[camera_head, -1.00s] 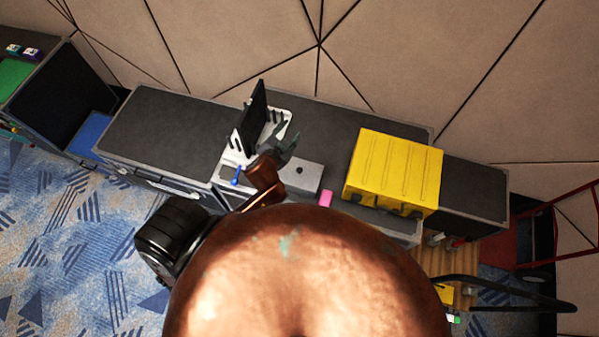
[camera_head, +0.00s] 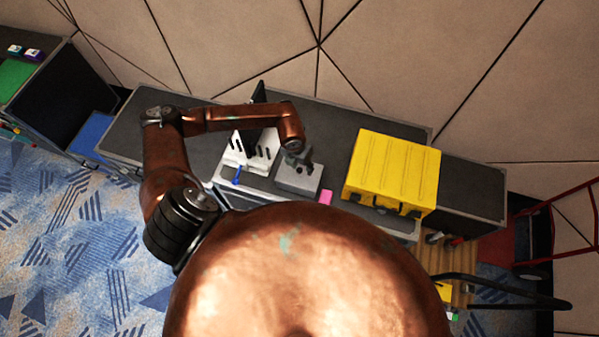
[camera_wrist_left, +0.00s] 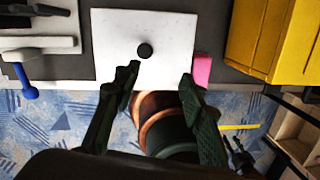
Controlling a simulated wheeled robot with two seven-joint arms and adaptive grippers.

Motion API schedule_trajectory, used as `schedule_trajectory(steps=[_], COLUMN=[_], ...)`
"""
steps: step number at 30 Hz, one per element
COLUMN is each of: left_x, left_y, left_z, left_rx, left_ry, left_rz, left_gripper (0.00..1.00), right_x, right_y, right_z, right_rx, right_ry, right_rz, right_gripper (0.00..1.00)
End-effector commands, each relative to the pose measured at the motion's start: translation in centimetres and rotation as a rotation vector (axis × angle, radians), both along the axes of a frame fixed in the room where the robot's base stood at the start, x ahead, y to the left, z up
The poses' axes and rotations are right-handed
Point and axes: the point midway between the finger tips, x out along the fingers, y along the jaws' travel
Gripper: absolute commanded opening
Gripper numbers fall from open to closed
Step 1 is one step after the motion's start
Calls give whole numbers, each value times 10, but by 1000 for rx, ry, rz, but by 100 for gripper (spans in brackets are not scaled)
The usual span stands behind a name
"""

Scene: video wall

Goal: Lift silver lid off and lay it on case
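The silver lid (camera_head: 297,182) is a flat square plate on a silver box on the dark flight case (camera_head: 350,118). In the left wrist view the lid (camera_wrist_left: 120,30) shows from above, with a round black knob (camera_wrist_left: 145,50) in its middle. My left gripper (camera_head: 300,159) is above the lid and hides part of it and the knob in the head view. In the left wrist view its two fingers (camera_wrist_left: 160,77) are spread and empty, with tips just short of the knob. My right gripper is not in view.
A yellow case (camera_head: 392,172) stands right of the lid, with a pink block (camera_head: 325,197) between. A white slotted stand (camera_head: 236,160) with a dark panel and a blue-handled tool (camera_head: 237,175) are left. Dark case top (camera_head: 160,125) further left is mostly clear.

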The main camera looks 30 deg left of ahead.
Motion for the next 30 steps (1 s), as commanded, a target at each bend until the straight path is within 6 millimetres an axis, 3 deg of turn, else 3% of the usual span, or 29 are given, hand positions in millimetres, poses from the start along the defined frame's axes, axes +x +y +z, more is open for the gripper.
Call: schedule_trajectory(steps=[2,5,21,30], left_x=[4,5,16,16], left_y=[19,27,22,22], left_z=[-1,-8,-72,-78], left_rx=[59,83,78,77], left_ry=[-2,0,0,0], left_rz=[8,13,12,10], left_gripper=[38,38,38,38], right_x=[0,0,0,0], right_y=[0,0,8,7], right_z=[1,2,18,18], right_rx=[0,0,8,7], right_ry=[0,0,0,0], right_rz=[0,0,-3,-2], right_gripper=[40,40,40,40])
